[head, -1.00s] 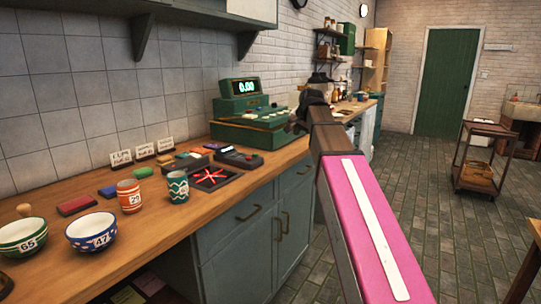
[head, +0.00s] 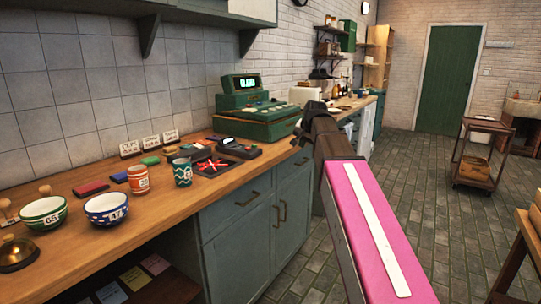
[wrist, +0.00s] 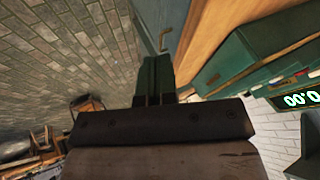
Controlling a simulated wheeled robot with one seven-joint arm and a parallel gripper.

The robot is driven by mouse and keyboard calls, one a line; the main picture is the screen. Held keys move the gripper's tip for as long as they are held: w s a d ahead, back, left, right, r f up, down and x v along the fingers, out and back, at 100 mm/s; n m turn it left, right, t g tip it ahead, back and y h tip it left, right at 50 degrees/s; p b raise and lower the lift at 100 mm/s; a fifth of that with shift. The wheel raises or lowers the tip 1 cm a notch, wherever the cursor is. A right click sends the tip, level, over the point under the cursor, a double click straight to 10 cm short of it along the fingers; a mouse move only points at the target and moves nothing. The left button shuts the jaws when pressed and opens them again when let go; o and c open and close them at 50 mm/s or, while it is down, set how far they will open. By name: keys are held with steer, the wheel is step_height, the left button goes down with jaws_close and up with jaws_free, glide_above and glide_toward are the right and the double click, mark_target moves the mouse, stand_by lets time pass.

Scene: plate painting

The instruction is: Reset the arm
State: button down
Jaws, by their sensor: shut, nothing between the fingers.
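My arm's pink link reaches forward from the bottom right in the head view. Its dark far end (head: 318,122) stands in front of the counter's front edge, to the right of the green cash register (head: 254,112). The fingers are not clearly seen there. In the wrist view my gripper (wrist: 154,66) shows beyond a dark bar, with its fingers together and nothing between them. The register's lit display (wrist: 299,99) is at the right of that view.
The wooden counter (head: 150,222) holds two numbered bowls (head: 106,208), an orange cup (head: 138,179), a teal cup (head: 182,173), a card reader (head: 238,149) and a brass bell (head: 17,254). A trolley (head: 478,153) stands at the right. The tiled floor (head: 425,185) between is open.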

steer(key=s+d+f+n+g, duration=0.1)
steer(key=s+f, duration=0.2)
steer(key=f, duration=0.4)
steer(key=s+d+f+g+h, duration=0.1)
steer(key=s+f, duration=0.2)
steer(key=f, duration=0.5)
steer(key=s+d+f+n+g, duration=0.1)
steer(key=s+f, duration=0.2)
steer(key=f, duration=0.4)
steer(key=s+d+f+n+g+h, duration=0.1)
steer(key=s+d+f+n+g, duration=0.1)
steer(key=s+f, duration=1.4)
step_height(320, 180, down, 3)
steer(key=shift+d+f+n+g, duration=0.1)
steer(key=shift+d+n+g, duration=0.35)
steer(key=shift+g, duration=0.25)
